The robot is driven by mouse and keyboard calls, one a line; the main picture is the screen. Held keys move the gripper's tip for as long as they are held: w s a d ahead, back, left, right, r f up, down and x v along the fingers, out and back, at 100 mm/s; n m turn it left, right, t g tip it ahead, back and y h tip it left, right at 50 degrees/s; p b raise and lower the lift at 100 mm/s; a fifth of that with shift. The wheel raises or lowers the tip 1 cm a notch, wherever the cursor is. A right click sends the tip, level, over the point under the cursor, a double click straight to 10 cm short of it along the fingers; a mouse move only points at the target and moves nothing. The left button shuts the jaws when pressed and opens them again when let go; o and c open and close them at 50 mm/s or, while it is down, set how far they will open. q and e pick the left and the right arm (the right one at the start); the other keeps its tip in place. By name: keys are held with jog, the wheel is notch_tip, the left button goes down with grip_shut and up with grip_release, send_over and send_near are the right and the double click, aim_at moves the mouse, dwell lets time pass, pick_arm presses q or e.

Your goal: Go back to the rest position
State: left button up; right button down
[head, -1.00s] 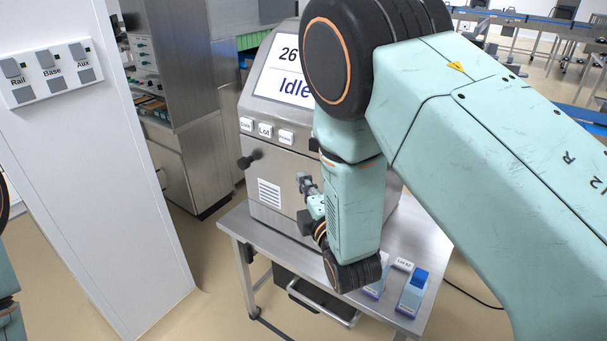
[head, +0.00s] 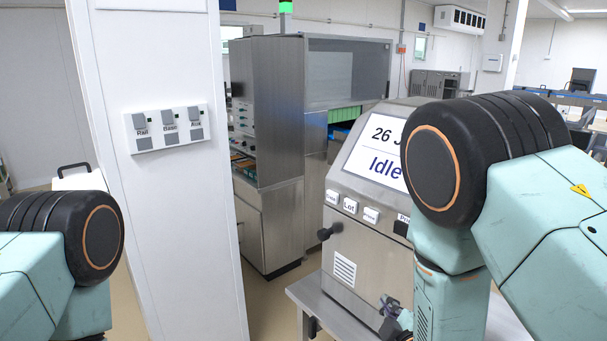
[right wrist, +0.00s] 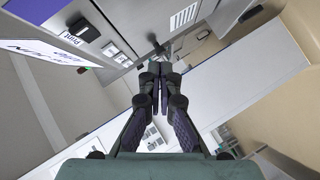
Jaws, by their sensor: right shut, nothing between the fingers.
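My right gripper (head: 393,314) shows small at the bottom of the head view, in front of the tray sealer's front face and partly cut off by the frame. In the right wrist view its two fingers (right wrist: 157,72) lie together, shut with nothing between them. The tray sealer (head: 352,235) is a steel machine whose screen (head: 374,150) reads "Idle"; my right arm hides part of it. My left arm comes in at the left edge, but its gripper is out of view.
A steel table (head: 335,312) stands under the sealer. A white column with labelled switches (head: 167,128) stands between my arms. A steel cabinet (head: 275,130) is behind.

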jog(key=s+d+f+m+g+b, duration=0.2)
jog(key=s+f+m+g+b, duration=0.4)
jog(key=s+f, duration=1)
jog(key=s+d+f+m+g+b, duration=0.3)
jog(key=s+f+m+g+b, duration=0.3)
jog(key=s+f, duration=1.1)
jog(key=s+g+b, duration=0.1)
jog(key=s+g, duration=0.1)
jog(key=shift+s+m+g+b, duration=0.3)
jog(key=shift+s+m+b, duration=0.05)
jog(key=shift+s+m, duration=0.05)
jog(key=shift+s+f, duration=0.1)
jog(key=shift+s, duration=0.05)
